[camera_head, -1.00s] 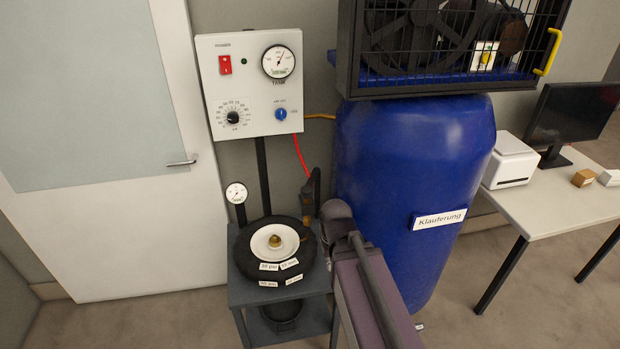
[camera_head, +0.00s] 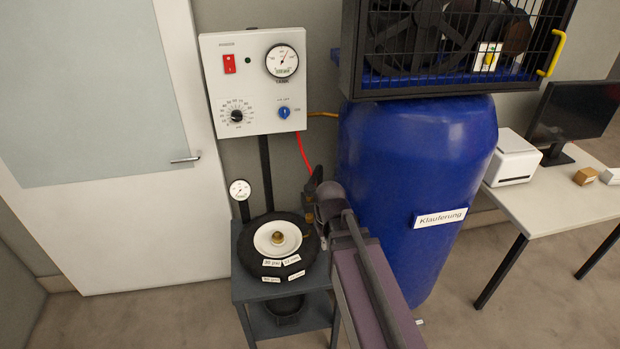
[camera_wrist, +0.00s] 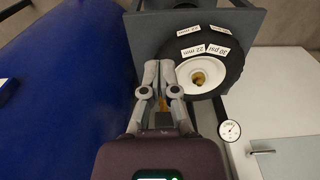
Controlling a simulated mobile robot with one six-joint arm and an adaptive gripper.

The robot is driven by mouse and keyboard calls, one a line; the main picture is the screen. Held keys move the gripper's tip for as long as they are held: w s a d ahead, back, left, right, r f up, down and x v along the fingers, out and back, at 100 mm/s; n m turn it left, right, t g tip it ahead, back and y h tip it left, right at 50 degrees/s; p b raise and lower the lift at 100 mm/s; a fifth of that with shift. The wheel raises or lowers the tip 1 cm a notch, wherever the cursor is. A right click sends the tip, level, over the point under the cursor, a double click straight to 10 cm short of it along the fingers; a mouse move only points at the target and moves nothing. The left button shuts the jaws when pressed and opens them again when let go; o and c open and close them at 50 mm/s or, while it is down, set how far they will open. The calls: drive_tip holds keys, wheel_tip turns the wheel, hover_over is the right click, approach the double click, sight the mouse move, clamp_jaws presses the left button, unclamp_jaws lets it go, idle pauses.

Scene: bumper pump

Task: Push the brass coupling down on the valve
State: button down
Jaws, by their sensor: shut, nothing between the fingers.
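A small round brass piece (camera_head: 277,238) sits at the centre of the white hub (camera_head: 264,243) of a black wheel. It also shows in the wrist view (camera_wrist: 199,78). I cannot tell where the coupling ends and the valve begins. My gripper (camera_wrist: 166,68) is shut and empty, its fingertips near the wheel's edge in the wrist view, to the left of the brass piece and apart from it in that picture. An orange-brass bit (camera_wrist: 163,103) shows behind the fingers; I cannot tell what it is. In the head view my wrist hides much of the area right of the wheel.
The wheel lies on a dark stand (camera_head: 252,290). A small gauge (camera_head: 240,190) rises behind it. A control panel (camera_head: 255,83) with a red hose (camera_head: 304,152) stands behind. A large blue tank (camera_head: 415,190) is close on the right. A white door (camera_head: 150,235) is left.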

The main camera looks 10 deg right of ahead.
drive_tip(key=w+r+t+p, duration=0.1)
drive_tip(key=w+r+p, duration=0.6)
drive_tip(key=w, duration=0.4)
drive_tip(key=w+r+t+p, duration=0.1)
drive_tip(key=w+r+p, duration=0.6)
drive_tip(key=w+r, duration=0.2)
drive_tip(key=shift+w+a+t, duration=0.15)
drive_tip(key=shift+w+t, duration=0.25)
drive_tip(key=shift+w, duration=0.55)
drive_tip(key=shift+f, duration=0.25)
drive_tip(key=b, duration=1)
hover_over(309, 189)
drive_tip(key=x, duration=0.3)
drive_tip(key=s+x, duration=0.1)
drive_tip(key=x, duration=0.2)
drive_tip(key=s+x, duration=0.1)
drive_tip(key=x, duration=0.2)
drive_tip(key=shift+f, duration=0.45)
drive_tip(key=shift+f+b, duration=1.75)
drive_tip(key=shift+f, duration=0.05)
wheel_tip(309, 189, down, 4)
drive_tip(key=b, duration=0.3)
drive_tip(key=shift+r+b, duration=0.2)
drive_tip(key=shift+b, duration=0.15)
drive_tip(key=shift+s, duration=0.15)
drive_tip(key=shift+r, duration=0.15)
